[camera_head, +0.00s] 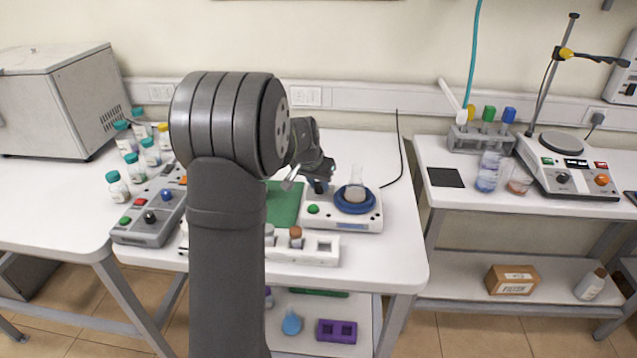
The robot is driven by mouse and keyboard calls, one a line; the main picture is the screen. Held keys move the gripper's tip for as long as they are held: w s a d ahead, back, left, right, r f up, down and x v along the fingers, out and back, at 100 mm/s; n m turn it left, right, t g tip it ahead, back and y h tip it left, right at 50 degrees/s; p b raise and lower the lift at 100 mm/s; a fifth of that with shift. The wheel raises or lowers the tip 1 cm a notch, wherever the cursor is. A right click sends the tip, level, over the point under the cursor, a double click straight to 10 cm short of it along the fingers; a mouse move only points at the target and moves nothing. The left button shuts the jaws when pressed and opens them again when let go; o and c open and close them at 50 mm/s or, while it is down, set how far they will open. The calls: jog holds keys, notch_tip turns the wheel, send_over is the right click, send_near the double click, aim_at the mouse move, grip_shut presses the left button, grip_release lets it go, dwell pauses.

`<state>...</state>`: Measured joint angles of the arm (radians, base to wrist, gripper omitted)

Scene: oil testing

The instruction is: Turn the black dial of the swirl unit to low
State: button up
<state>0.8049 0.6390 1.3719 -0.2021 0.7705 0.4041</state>
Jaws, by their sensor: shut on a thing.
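The swirl unit (345,223) is a low white box on the middle table, with a green button (313,209) on its left part and a round blue platform (355,202) on its right. A clear conical flask (355,186) stands upright on the platform. The black dial (320,188) sits at the back left of the unit, largely hidden by my gripper. My gripper (311,185) reaches down over that corner and is shut on the dial. The dial's setting cannot be read from here.
A green mat (284,203) lies left of the unit, partly behind my arm. A white rack (318,250) with a brown-capped vial (296,237) stands in front. A grey control box (150,218) and several teal-capped bottles (133,168) are at left. A black cable (402,150) runs behind right.

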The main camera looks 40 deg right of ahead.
dwell(0.5)
jog(key=o, duration=1)
jog(key=v, duration=1.7)
jog(key=shift+w+a+r, duration=0.1)
jog(key=shift+r, duration=0.1)
jog(key=shift+f, duration=0.1)
jog(key=x, duration=1.7)
jog(key=shift+f, duration=0.1)
